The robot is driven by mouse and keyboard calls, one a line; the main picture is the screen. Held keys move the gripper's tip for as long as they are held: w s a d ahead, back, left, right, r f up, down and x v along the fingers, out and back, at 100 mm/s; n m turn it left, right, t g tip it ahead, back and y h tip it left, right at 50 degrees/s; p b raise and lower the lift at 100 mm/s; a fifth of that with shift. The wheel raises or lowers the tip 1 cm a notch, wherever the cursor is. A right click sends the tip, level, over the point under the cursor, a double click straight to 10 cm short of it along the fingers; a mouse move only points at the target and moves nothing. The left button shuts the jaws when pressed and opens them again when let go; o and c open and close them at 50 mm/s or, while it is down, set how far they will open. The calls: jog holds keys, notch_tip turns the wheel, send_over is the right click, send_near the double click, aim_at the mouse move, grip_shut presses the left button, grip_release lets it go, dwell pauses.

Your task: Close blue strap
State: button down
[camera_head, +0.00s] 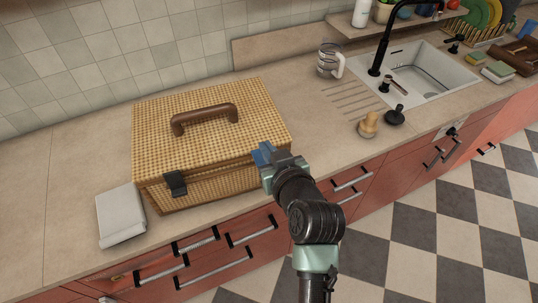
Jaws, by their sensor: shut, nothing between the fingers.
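A wicker picnic basket (200,140) with a brown handle (204,118) sits on the counter, its lid down. A black strap (175,184) lies at the left of its front edge. The blue strap (260,155) shows at the right of the front edge, partly hidden by my gripper (268,170). My gripper is shut and holds nothing. It is right at the blue strap, at the basket's front right. I cannot tell whether it touches the strap, or whether the strap is fastened.
A glass mug (329,62), a wooden stamp-like object (368,124) and a black one (395,116) stand to the right. The sink (425,75) is farther right. The counter's front edge runs just before the basket.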

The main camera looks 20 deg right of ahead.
jog(key=shift+s+f+p, duration=0.15)
jog(key=shift+s+f, duration=0.05)
jog(key=shift+f, duration=0.6)
jog(key=shift+s+f+p, duration=0.15)
jog(key=shift+f, duration=0.6)
jog(key=shift+f+b, duration=0.2)
jog(key=shift+b, duration=0.25)
jog(key=shift+s+f+b, duration=0.15)
jog(key=shift+b, duration=0.7)
